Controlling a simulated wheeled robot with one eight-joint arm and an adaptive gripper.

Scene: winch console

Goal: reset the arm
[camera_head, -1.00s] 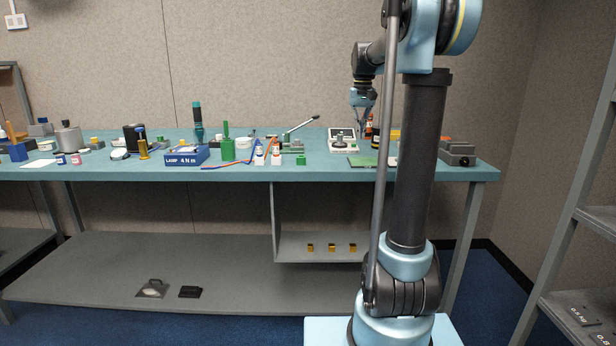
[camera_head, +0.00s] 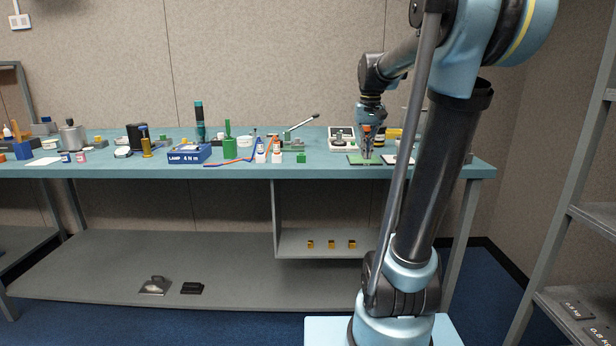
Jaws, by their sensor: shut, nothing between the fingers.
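My gripper (camera_head: 367,152) is low over the right part of the teal bench (camera_head: 330,170), pointing down just above or at a green mat (camera_head: 358,160). Its fingers look close together, with nothing seen between them. I cannot tell whether the fingertips touch the mat. My arm comes in from the right and hides part of the bench's right end.
A white device (camera_head: 341,138) stands behind and left of my gripper. A blue box marked LAMP (camera_head: 189,154), small bottles (camera_head: 276,151) and a green block (camera_head: 301,158) stand further left. A grey shelf rack (camera_head: 575,215) stands at the right.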

